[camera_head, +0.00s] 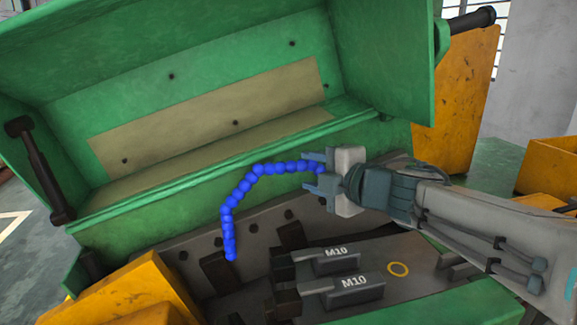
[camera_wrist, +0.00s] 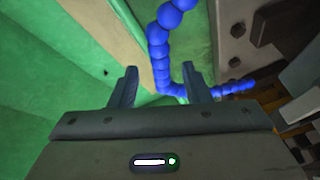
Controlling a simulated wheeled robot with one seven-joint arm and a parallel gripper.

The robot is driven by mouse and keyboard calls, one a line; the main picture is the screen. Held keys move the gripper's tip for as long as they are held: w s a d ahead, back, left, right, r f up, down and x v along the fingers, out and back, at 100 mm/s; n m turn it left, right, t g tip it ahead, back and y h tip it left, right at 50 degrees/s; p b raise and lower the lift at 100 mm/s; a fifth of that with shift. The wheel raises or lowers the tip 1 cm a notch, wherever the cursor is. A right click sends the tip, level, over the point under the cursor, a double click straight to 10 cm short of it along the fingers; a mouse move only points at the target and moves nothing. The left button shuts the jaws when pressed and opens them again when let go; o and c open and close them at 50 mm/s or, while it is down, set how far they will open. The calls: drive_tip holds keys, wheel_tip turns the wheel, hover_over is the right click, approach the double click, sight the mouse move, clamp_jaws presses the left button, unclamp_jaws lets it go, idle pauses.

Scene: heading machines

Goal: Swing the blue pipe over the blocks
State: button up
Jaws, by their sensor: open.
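The blue pipe (camera_head: 240,189) is a segmented, beaded hose. In the head view it runs left from beside my gripper (camera_head: 313,174), then bends down toward the machine bed. The blocks (camera_head: 338,259) are dark grey and marked M10; a second M10 block (camera_head: 354,289) lies nearer. They sit below and right of the pipe's hanging part. My gripper is open, its fingers pointing left at the pipe's upper end. In the wrist view the pipe (camera_wrist: 158,45) passes down between or just beyond the two fingers (camera_wrist: 160,88) and bends right. Whether the fingers touch it I cannot tell.
A green machine cover (camera_head: 230,60) stands raised behind the pipe, with a dark handle (camera_head: 40,165) at left. Yellow panels stand at lower left (camera_head: 140,292) and right (camera_head: 462,95). Dark brackets and bolts line the grey bed.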

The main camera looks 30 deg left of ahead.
drive_tip(key=x, duration=0.8)
drive_tip(key=shift+c, duration=0.3)
clamp_jaws()
